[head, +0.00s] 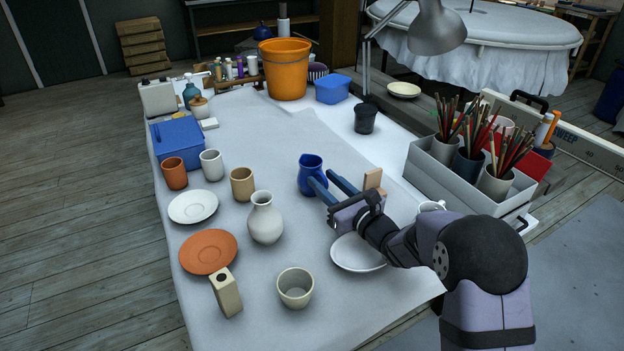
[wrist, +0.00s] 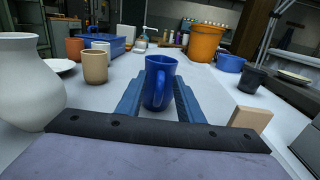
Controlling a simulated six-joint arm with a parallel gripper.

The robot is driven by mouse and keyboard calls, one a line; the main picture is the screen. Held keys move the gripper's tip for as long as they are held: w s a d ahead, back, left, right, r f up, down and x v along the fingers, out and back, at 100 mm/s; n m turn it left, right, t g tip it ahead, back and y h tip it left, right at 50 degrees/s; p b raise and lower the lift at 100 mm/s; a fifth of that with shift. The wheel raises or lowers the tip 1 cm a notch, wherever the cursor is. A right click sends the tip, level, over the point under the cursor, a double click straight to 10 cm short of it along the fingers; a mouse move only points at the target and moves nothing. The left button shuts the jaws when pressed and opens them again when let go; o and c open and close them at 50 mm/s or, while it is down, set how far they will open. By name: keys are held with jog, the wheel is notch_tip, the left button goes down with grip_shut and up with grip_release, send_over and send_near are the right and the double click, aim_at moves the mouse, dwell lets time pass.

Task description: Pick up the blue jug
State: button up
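The blue jug (head: 311,175) stands upright near the middle of the table, glossy and dark blue. In the wrist view my gripper (wrist: 158,97) shows a finger on each side of the jug's lower part. Whether either finger touches the jug I cannot tell.
A white vase (head: 265,218) stands left of the jug, with a tan cup (head: 243,184) behind it. A wooden block (head: 373,179) stands close right of my gripper, and a white plate (head: 357,254) lies under my arm. Open table lies behind the jug, before the orange bucket (head: 285,70).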

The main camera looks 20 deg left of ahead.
grip_shut()
jog(key=shift+r, duration=0.15)
jog(key=shift+r, duration=0.25)
jog(key=shift+r, duration=4.65)
jog(key=shift+r, duration=0.1)
